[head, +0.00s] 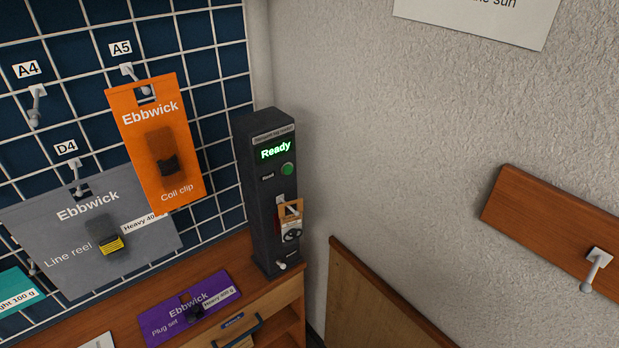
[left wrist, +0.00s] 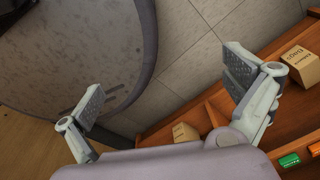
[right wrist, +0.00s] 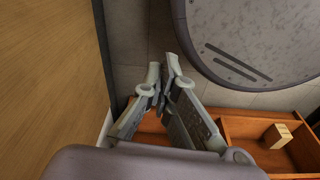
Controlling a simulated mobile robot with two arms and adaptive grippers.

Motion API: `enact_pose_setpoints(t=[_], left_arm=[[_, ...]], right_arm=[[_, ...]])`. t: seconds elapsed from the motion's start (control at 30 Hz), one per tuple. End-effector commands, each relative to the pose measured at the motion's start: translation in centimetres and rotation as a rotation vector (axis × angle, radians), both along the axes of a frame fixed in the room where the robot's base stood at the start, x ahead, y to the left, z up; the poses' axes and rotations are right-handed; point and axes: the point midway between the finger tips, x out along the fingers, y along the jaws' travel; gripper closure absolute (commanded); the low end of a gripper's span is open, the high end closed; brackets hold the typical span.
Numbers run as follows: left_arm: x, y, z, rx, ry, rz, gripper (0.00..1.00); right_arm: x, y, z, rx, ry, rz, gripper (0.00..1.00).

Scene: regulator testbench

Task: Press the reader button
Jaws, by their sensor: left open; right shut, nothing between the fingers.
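The reader (head: 268,190) is a tall dark box standing at the corner end of the wooden counter in the head view. Its screen (head: 275,150) reads "Ready" in green letters. The round green button (head: 287,169) sits just below the screen on the right. A small orange tagged item (head: 290,222) hangs on the reader's front, lower down. Neither gripper shows in the head view. My left gripper (left wrist: 160,95) is open and empty in the left wrist view. My right gripper (right wrist: 164,78) is shut and empty in the right wrist view, with its fingertips together.
A wire grid holds an orange Coil clip card (head: 157,145) and a grey Line reel card (head: 92,230). A purple Plug set card (head: 188,308) lies on the counter. A wooden board with a hook (head: 598,258) is on the right wall. Small boxes (left wrist: 300,68) sit in wooden compartments.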

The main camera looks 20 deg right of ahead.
Motion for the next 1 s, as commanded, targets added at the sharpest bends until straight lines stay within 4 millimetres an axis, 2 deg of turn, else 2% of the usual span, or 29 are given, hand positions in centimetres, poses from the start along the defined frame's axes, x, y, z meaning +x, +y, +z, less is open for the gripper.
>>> enact_pose_setpoints(t=[0.03, 0.1, 0.23, 0.47, 0.57, 0.83, 1.0], left_arm=[[-0.1, -0.8, -1.2, -0.010, 0.001, 0.002, 0.00], [-0.3, -2.0, -2.0, -0.024, 0.003, 0.005, 0.00], [-0.3, -3.0, -3.3, -0.036, 0.004, 0.005, 0.00], [0.1, -0.3, -5.7, -0.003, 0.000, 0.001, 0.00], [0.1, 0.2, -6.7, 0.003, -0.001, 0.003, 0.00], [0.1, -0.3, -9.8, -0.005, -0.001, 0.005, 0.00], [0.0, -1.4, -11.2, -0.018, 0.000, 0.004, 0.00]], right_arm=[[1.5, 0.4, 0.0, 0.004, -0.013, -0.002, 1.00], [3.2, 0.7, 0.9, 0.006, -0.024, -0.005, 1.00], [6.0, 1.2, 3.0, 0.009, -0.042, -0.009, 1.00], [10.0, 1.7, 7.8, 0.013, -0.078, -0.018, 1.00], [11.3, 1.9, 10.3, 0.015, -0.099, -0.019, 1.00], [15.5, 2.2, 18.4, 0.026, -0.234, -0.022, 1.00], [21.0, 2.4, 25.1, 0.041, -0.476, -0.014, 1.00]])
